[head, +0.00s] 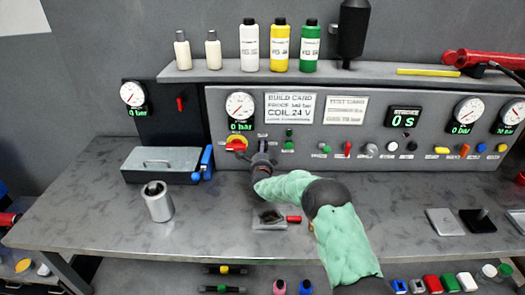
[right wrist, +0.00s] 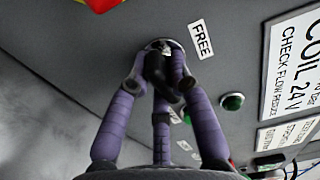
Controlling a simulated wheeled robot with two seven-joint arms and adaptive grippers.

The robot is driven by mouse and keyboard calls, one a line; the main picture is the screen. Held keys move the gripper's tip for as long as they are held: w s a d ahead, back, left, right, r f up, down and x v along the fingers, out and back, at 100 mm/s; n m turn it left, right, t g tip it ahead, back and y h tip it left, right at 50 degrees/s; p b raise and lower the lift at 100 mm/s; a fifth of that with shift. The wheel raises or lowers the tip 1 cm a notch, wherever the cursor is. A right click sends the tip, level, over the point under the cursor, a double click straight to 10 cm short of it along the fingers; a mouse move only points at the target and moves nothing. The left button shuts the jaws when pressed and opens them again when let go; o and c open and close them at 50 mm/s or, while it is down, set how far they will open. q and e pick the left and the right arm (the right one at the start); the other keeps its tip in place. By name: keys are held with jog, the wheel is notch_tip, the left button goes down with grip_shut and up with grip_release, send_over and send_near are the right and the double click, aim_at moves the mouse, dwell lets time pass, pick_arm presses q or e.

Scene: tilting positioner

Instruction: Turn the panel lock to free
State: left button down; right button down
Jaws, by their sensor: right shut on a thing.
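The panel lock (right wrist: 156,43) shows in the right wrist view as a small round metal piece on the grey panel, mostly hidden by my fingers. A white label reading FREE (right wrist: 201,39) sits beside it. My right gripper (right wrist: 163,65) is shut on the lock, its purple-grey fingers converging there. In the head view my right gripper (head: 263,158) is at the panel's lower left, beside the red and yellow knob, and covers the lock. Which way the lock points is hidden. My left gripper is not in view.
A grey lidded box (head: 160,165), blue-handled tool (head: 207,160) and metal cylinder (head: 157,201) stand left on the bench. The bench's front left is clear.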

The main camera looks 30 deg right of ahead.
jog(key=n+b, duration=0.1)
jog(key=n, duration=0.6)
jog(key=shift+s+d+n, duration=0.1)
jog(key=shift+n, duration=0.3)
jog(key=n, duration=0.4)
jog(key=shift+r+n+p, duration=0.1)
jog(key=shift+n+p, duration=0.2)
jog(key=shift+p, duration=0.1)
jog(key=n+p, duration=0.1)
jog(key=n, duration=0.3)
jog(key=shift+n, duration=0.3)
jog(key=c, duration=1.1)
grip_release()
jog(key=shift+s+r, duration=0.15)
